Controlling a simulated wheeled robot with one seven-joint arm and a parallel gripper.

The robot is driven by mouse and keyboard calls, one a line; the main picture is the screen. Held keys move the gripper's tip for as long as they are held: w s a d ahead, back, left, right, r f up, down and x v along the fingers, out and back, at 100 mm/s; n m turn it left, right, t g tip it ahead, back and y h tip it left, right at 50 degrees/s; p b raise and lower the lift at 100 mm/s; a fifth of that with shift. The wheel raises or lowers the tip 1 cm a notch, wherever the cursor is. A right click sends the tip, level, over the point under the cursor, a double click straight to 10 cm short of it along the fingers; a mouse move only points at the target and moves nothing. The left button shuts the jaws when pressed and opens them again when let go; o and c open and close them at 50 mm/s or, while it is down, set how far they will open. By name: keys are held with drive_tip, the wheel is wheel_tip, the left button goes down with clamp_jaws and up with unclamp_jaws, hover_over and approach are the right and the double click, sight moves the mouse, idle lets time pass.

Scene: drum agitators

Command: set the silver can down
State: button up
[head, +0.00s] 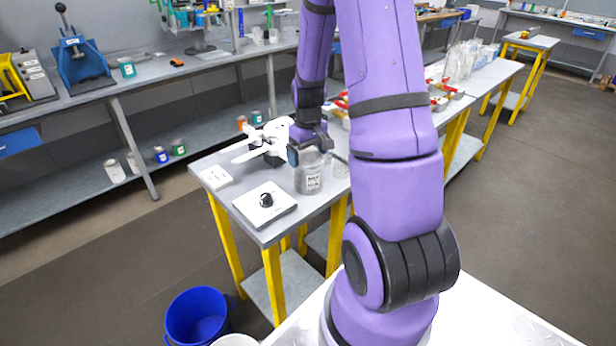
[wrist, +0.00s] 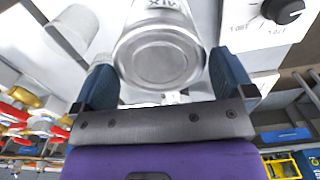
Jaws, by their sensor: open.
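The silver can (head: 309,176), with a white label, stands upright on the grey table with yellow legs (head: 222,205) in the head view. In the wrist view the can (wrist: 160,55) lies between the two blue fingers, its round end facing the camera and part of its lettering showing upside down. My gripper (head: 306,150) is at the top of the can in the head view, partly hidden by its own wrist. In the wrist view my gripper (wrist: 162,72) is open, with a finger on each side of the can. Whether a finger touches it cannot be told.
A flat device with a black knob (head: 266,200) lies left of the can. A clear beaker (head: 341,166) stands close on its right. A white apparatus (head: 268,136) is behind. A blue bucket (head: 196,316) is on the floor.

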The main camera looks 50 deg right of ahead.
wheel_tip(320, 180, down, 5)
drive_tip(key=shift+f, duration=0.1)
idle(0.3)
drive_tip(key=c, duration=1)
drive_tip(key=shift+r, duration=0.3)
